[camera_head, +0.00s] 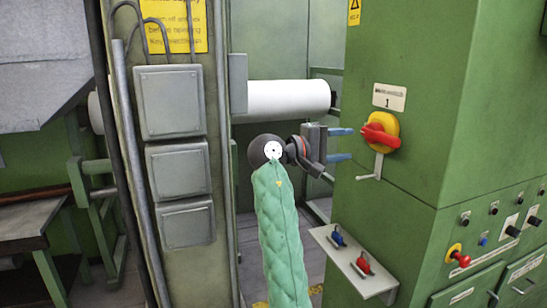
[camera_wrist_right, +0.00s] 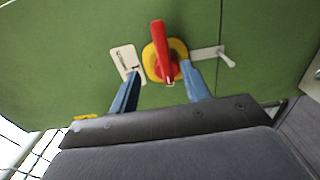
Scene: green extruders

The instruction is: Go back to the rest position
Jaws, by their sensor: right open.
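My right gripper (camera_head: 350,144) reaches in at the end of my teal-sleeved arm in the head view. Its two blue fingers are apart and empty, pointing right at the green cabinet. A red rotary switch (camera_head: 381,132) on a yellow plate sits on the cabinet face just beyond the fingertips, with a small gap between. In the right wrist view the open right gripper (camera_wrist_right: 161,70) has one finger on each side of the red switch handle (camera_wrist_right: 159,45), which stands nearly upright in that picture. My left gripper is not in view.
The green cabinet (camera_head: 410,60) fills the right side. A small shelf (camera_head: 343,264) with a blue and a red padlock juts out below the switch. A white roll (camera_head: 285,98) lies behind my gripper. A post with grey boxes (camera_head: 172,103) stands left of my arm.

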